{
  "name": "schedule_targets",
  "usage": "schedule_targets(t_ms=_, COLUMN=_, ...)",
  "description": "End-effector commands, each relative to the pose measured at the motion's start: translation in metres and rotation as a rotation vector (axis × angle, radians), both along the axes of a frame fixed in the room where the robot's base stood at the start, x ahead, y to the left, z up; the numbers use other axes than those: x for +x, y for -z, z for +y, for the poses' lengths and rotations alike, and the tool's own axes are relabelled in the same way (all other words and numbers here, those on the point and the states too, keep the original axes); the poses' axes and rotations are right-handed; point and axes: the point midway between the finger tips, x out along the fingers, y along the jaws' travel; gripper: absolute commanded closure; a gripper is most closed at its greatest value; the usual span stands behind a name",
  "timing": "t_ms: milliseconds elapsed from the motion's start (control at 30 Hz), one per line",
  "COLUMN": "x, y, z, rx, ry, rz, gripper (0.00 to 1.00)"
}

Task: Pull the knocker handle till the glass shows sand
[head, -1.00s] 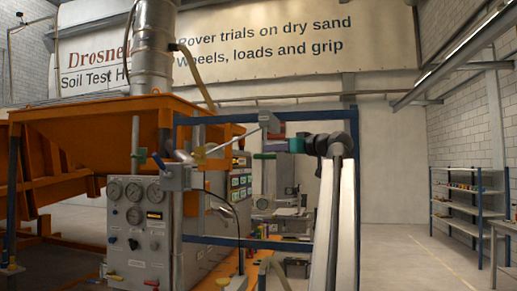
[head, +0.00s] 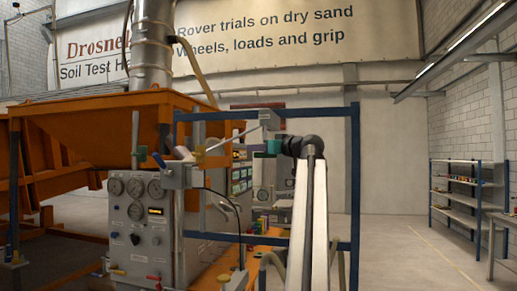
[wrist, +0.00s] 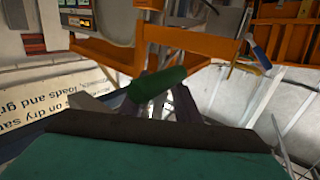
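A green cylindrical grip (wrist: 155,90), which looks like the knocker handle, lies just ahead of my gripper in the wrist view. It crosses the picture near my fingers (wrist: 170,107), whose tips are partly hidden behind it. I cannot tell whether they touch it. In the head view my gripper (head: 272,147) points left inside the blue frame, just below a grey bracket (head: 269,121). A thin pale rod (head: 226,141) slopes down left from this bracket. Its link to the handle is unclear. I cannot make out the glass or any sand in it.
The blue frame (head: 355,190) stands around my arm. An orange hopper (head: 90,125) and a grey gauge panel (head: 140,240) stand at left, with a metal duct (head: 152,45) above. The floor at right is open up to the shelves (head: 465,197).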

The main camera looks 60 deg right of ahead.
Motion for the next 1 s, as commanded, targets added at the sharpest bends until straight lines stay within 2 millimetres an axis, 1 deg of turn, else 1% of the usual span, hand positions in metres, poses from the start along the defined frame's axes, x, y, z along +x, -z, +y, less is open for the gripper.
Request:
schedule_targets(t_ms=100, x=0.0, y=0.0, z=0.0, rx=0.0, ry=0.0, rz=0.0, gripper=0.71)
schedule_targets(t_ms=267, x=-0.001, y=0.0, z=0.0, rx=0.0, ry=0.001, rz=0.0, gripper=0.98)
schedule_targets(t_ms=300, x=-0.002, y=0.0, z=0.0, rx=0.0, ry=0.002, rz=0.0, gripper=1.0)
schedule_targets(t_ms=533, x=-0.002, y=0.0, z=0.0, rx=0.0, ry=0.002, rz=0.0, gripper=1.0)
schedule_targets(t_ms=667, x=-0.002, y=0.006, z=0.0, rx=0.0, ry=0.002, rz=0.0, gripper=1.0)
schedule_targets(t_ms=1000, x=-0.002, y=0.041, z=0.0, rx=0.001, ry=0.001, rz=0.001, gripper=1.0)
